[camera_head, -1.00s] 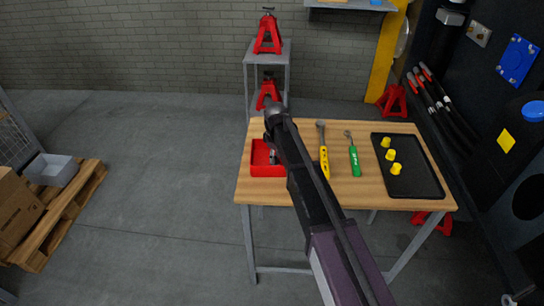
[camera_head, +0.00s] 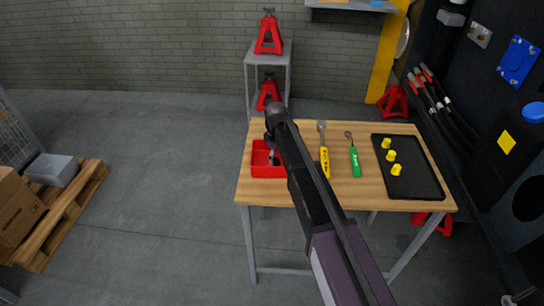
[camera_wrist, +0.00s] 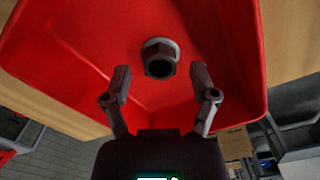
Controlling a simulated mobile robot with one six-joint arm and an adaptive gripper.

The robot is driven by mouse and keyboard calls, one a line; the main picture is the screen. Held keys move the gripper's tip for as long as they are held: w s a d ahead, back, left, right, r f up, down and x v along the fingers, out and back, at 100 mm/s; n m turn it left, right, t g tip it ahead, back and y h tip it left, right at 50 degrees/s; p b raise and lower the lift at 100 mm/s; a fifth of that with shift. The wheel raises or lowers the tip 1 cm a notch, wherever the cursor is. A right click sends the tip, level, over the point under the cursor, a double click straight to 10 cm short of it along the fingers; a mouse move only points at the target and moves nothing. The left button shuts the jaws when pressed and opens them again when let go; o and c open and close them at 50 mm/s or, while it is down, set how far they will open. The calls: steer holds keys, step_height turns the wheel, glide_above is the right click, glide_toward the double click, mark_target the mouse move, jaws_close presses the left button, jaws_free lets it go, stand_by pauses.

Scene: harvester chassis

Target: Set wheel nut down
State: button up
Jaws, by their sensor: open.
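The wheel nut (camera_wrist: 159,58) is a grey hex nut with a flange and a dark bore. In the wrist view it is inside the red tray (camera_wrist: 65,75), between and just beyond my fingertips, with a gap on both sides. My gripper (camera_wrist: 160,82) is open, its two grey fingers apart and not touching the nut. In the head view the red tray (camera_head: 258,172) sits at the left end of the wooden table (camera_head: 370,196). My arm covers part of the tray there, and the nut cannot be made out clearly.
A yellow-handled wrench (camera_head: 324,155) and a green-handled tool (camera_head: 354,160) lie right of my arm. A black tray (camera_head: 420,175) with yellow caps (camera_head: 391,155) is at the table's right end. A shelf with red jack stands (camera_head: 268,35) stands behind the table.

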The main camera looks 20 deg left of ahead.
step_height(320, 180, up, 12)
steer(key=p, duration=1.1)
steer(key=shift+f, duration=0.2)
stand_by(0.6)
steer(key=shift+w+d, duration=0.1)
steer(key=s+d+m, duration=0.3)
steer(key=d+m, duration=0.1)
steer(key=d, duration=0.8)
steer(key=s+d+m, duration=0.2)
steer(key=d+m, duration=0.2)
steer(key=d, duration=0.8)
steer(key=s+d+m, duration=0.4)
steer(key=s+d, duration=0.2)
steer(key=d, duration=0.3)
steer(key=s+d+m, duration=0.3)
steer(key=s+d, duration=0.3)
steer(key=d, duration=0.3)
steer(key=shift+m, duration=0.4)
